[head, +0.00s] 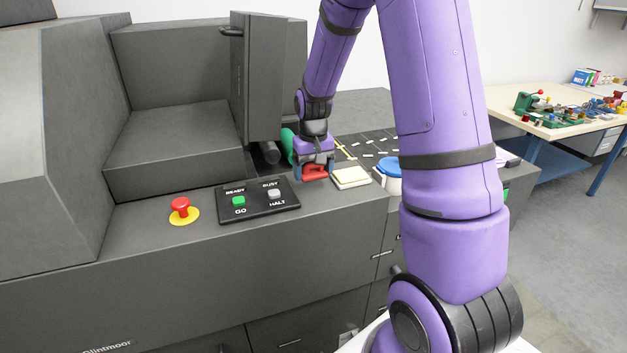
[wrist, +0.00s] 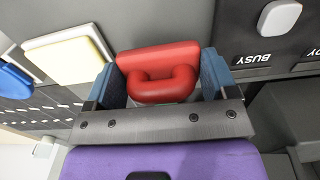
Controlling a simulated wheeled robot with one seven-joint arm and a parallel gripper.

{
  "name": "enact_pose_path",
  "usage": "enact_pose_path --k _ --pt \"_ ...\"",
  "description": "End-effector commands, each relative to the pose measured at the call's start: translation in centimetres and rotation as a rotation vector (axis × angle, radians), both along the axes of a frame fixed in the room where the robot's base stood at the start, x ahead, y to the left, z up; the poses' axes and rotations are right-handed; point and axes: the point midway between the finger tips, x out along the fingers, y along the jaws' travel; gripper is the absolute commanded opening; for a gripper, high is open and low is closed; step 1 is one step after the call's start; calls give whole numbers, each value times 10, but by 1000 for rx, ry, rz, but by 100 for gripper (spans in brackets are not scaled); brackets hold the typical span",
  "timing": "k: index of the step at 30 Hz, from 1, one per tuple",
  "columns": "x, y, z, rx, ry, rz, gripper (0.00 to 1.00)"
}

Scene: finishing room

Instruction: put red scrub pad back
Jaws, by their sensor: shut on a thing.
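The red scrub pad (head: 315,173) has a thick looped handle. It is between the blue fingers of my gripper (head: 314,163) at the right end of the machine's grey top. The wrist view also shows the red pad (wrist: 160,57), with a blue finger at each side of it. My gripper is shut on the pad. I cannot tell whether the underside of the pad touches the surface.
A cream block (head: 351,178) and a blue-lidded white tub (head: 388,180) stand just right of the pad. A black button panel (head: 258,201) lies to its left, with a red stop button (head: 181,206) beyond. A green item (head: 287,145) is behind my gripper.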

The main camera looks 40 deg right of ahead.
Motion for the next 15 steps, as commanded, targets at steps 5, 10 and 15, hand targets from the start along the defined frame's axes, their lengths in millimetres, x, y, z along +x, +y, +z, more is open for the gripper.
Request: enact_pose_path --k 5,10,15 --pt "-2 0 -28 2 7 -1 53" --pt "-2 0 -33 1 4 -1 53" --pt "-2 0 -34 1 4 0 53"
